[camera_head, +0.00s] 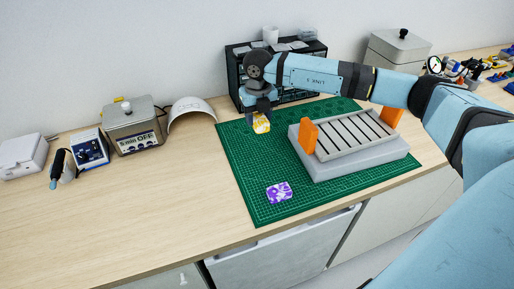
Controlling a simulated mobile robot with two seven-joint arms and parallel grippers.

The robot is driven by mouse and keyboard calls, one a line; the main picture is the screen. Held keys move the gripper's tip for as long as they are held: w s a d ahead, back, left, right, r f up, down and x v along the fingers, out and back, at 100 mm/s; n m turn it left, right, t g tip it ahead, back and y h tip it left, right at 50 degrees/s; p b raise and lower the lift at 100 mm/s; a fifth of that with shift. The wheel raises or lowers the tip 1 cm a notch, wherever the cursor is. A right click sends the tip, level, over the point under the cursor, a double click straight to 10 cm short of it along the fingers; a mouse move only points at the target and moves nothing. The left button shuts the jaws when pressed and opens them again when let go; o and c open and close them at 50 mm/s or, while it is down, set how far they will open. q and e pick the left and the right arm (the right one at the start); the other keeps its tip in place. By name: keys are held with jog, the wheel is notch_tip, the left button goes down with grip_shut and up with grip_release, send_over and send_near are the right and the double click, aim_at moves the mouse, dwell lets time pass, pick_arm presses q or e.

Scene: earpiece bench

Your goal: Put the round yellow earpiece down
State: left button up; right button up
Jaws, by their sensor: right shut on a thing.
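The round yellow earpiece (261,125) is yellow with pale patches and shows just below my right gripper (259,113). My right gripper points down and is shut on the earpiece, over the back left part of the green cutting mat (243,172). Whether the earpiece touches the mat is too small to tell. The fingertips are partly hidden by the earpiece. My left gripper is not in view.
A purple and white piece (279,192) lies on the mat's front part. A grey slotted rack (350,138) with orange end blocks stands on the mat's right. A dark drawer cabinet (237,78) stands behind. The mat's left middle is clear.

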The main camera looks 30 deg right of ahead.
send_over(258, 154)
notch_tip(258, 154, down, 8)
jog(key=shift+a+r+p, duration=0.1)
jog(key=shift+r+p, duration=0.05)
jog(key=shift+p, duration=0.3)
notch_tip(258, 154, down, 5)
jog(key=shift+f, duration=0.15)
jog(key=shift+f, duration=0.15)
jog(key=o, duration=0.9)
jog(key=shift+o, duration=0.2)
